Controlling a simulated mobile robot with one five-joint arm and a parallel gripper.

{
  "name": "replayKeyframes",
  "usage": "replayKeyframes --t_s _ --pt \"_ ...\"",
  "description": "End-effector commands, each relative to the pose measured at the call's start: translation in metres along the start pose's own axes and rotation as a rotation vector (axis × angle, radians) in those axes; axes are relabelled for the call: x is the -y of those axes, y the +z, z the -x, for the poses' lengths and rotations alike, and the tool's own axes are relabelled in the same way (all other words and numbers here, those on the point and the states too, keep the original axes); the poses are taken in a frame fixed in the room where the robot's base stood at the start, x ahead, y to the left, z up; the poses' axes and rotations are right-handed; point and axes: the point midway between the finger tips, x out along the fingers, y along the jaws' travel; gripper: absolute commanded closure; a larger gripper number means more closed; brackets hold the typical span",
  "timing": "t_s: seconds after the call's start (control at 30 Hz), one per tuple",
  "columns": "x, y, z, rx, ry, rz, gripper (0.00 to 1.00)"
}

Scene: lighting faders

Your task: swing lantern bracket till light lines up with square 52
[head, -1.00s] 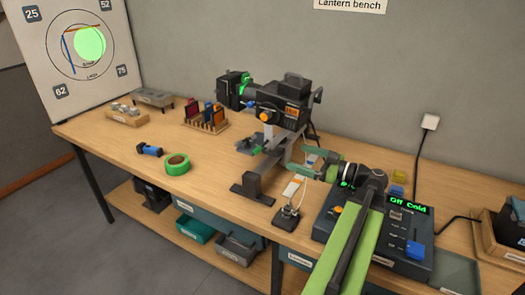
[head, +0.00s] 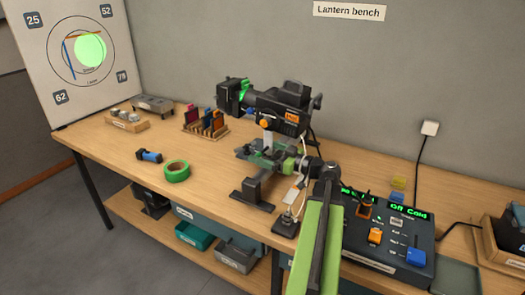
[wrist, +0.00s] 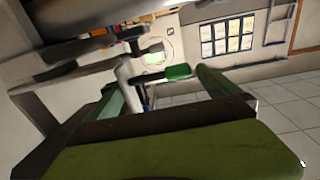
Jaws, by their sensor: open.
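The black lantern (head: 278,108) stands on its bracket (head: 267,142) on the bench. Its round green light (head: 90,50) falls on the white target board, right of the rings' centre and below square 52 (head: 106,11). My gripper (head: 262,153) is open at the bracket, just under the lantern. In the wrist view, the gripper (wrist: 160,84) has one green finger at each side, with a pale upright part (wrist: 128,82) and a green handle-like piece (wrist: 178,72) showing between them. I cannot tell whether the fingers touch the bracket.
The control desk (head: 385,240) with faders stands right of my arm. A green tape roll (head: 176,171), a blue-black tool (head: 149,156) and a rack of coloured filters (head: 205,123) lie on the bench to the left. The bench's front left is mostly clear.

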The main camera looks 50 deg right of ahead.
Motion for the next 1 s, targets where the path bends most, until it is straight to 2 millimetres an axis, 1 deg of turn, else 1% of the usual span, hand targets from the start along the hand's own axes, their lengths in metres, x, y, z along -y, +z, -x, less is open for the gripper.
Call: replayKeyframes --t_s 0.03,0.13,0.43,1.0 --pt "0.000 0.000 -0.007 0.000 -0.001 0.000 0.00" --pt "0.000 0.000 -0.014 0.000 0.000 0.000 0.00" --pt "0.000 0.000 -0.017 0.000 0.000 0.000 0.00" --pt "0.003 0.001 -0.017 0.002 -0.007 -0.001 0.75"
